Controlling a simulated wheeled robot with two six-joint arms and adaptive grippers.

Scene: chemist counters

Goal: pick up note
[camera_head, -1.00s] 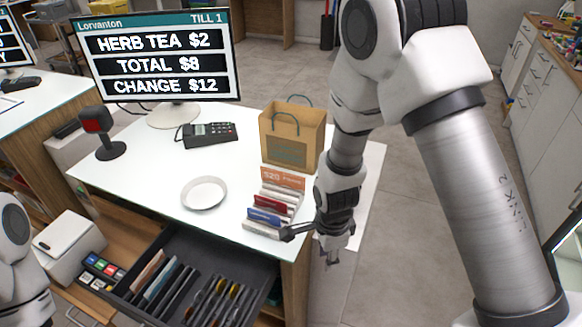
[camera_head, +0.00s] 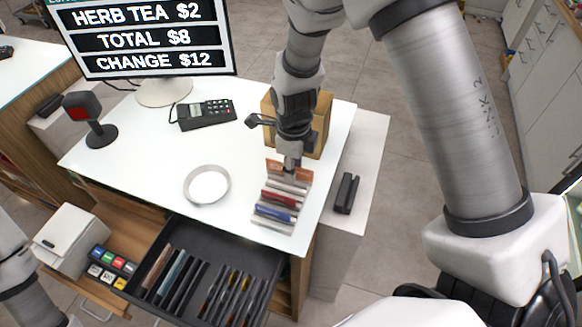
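An orange banknote (camera_head: 274,167) stands in the rear slot of a grey stepped note rack (camera_head: 272,224) on the white counter. A red note (camera_head: 279,199) and a blue note (camera_head: 273,213) stand in slots nearer the front. My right gripper (camera_head: 290,166) points down at the orange note, its fingertips overlapping the note's upper part and hiding some of it. I cannot tell whether the fingers are open or shut, or touching the note. My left gripper is out of view; only part of my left arm shows at the lower left.
A paper bag (camera_head: 318,132) stands just behind the rack, partly hidden by my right arm. A round white dish (camera_head: 207,185), card terminal (camera_head: 206,114) and scanner (camera_head: 91,121) are on the counter. An open cash drawer (camera_head: 263,263) juts out in front.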

